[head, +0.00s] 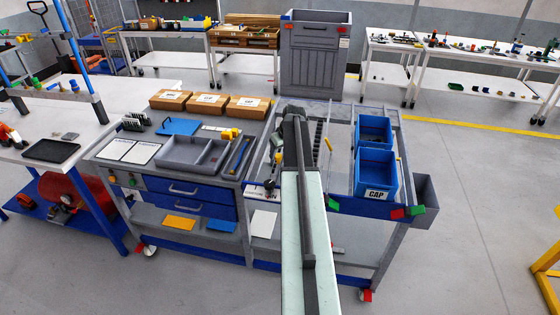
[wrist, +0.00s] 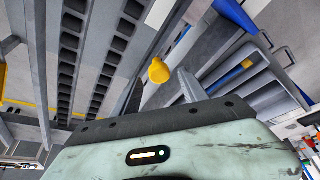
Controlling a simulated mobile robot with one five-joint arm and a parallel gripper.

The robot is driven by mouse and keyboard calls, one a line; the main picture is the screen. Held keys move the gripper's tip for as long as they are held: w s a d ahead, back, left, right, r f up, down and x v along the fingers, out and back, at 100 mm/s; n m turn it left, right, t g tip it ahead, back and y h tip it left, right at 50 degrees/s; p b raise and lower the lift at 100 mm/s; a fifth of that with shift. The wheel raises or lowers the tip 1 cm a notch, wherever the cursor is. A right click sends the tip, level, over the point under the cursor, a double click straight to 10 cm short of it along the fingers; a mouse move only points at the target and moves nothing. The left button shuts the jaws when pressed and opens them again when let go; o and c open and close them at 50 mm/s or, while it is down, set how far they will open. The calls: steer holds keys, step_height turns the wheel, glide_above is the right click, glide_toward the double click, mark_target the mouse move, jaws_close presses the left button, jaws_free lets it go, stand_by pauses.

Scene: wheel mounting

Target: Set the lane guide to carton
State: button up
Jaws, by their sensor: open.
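A yellow knob (wrist: 159,70), which looks like the handle of the lane guide, shows in the wrist view on a thin stem between roller tracks and a grey tray. My gripper (wrist: 161,92) is open, with a dark finger left of the knob and a grey finger right of it. I cannot tell whether either finger touches it. In the head view my arm reaches over the middle of the rack and hides part of it. A label reading CARTON (head: 257,191) is on the rack's front edge; neighbouring text is covered by my arm. The guide's present setting is not clear.
Right of my arm are roller tracks (head: 318,137), a yellow-topped upright (head: 328,145) and two blue bins (head: 375,170), the nearer labelled CAP. Left is a bench with a grey tray (head: 180,152) and cardboard boxes (head: 208,102). Open floor lies to the right.

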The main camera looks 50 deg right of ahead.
steer(key=shift+b+x, duration=0.35)
steer(key=shift+x, duration=0.65)
steer(key=shift+r, duration=0.1)
jaws_close()
stand_by(0.5)
